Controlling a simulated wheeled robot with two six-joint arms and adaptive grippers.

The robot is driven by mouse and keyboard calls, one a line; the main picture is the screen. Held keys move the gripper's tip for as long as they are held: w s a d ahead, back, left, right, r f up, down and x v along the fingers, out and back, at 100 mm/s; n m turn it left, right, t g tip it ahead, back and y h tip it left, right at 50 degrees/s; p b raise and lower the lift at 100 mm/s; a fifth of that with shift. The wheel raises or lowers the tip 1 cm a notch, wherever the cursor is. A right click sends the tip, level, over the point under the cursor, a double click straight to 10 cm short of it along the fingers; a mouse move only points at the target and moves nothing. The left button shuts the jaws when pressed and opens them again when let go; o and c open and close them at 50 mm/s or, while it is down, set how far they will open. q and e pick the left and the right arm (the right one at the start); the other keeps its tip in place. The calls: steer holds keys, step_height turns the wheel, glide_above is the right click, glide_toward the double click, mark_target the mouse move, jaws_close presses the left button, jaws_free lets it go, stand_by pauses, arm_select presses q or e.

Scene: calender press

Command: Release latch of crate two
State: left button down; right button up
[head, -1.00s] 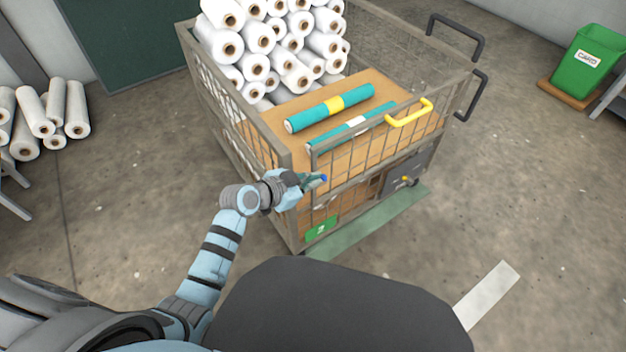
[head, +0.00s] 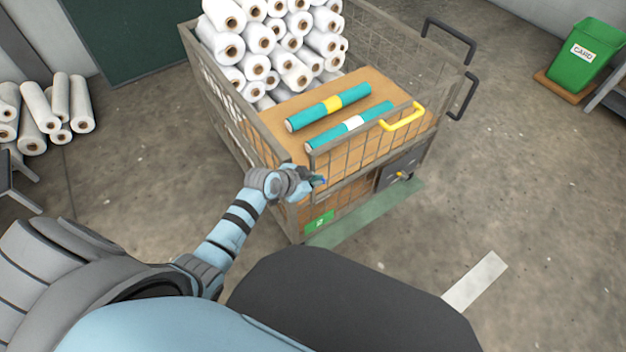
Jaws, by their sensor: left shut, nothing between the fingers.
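The crate (head: 293,225) is a large grey wire-mesh cage on wheels, with a green label (head: 319,221) low on its front; the mark on the label is too small to read surely. A yellow handle (head: 403,118) is on the top of its front gate (head: 345,155). A small yellow part (head: 403,175), perhaps the latch, sits on a dark plate (head: 390,177) at the front right. My left gripper (head: 319,181) is shut and empty at the front left of the gate, left of the dark plate. Whether it touches the mesh I cannot tell. My right gripper is out of view.
The crate holds stacked white rolls (head: 262,38) and two teal rolls (head: 328,107) on a brown board (head: 370,82). Black handles (head: 452,40) stick out at the right. A green bin (head: 585,62) stands far right. Floor right of the crate is clear.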

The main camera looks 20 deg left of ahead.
arm_select(q)
steer(key=w+d+r+p+v, duration=0.1)
steer(key=p+v, duration=0.8)
steer(key=v, duration=0.4)
steer(key=shift+r, duration=0.7)
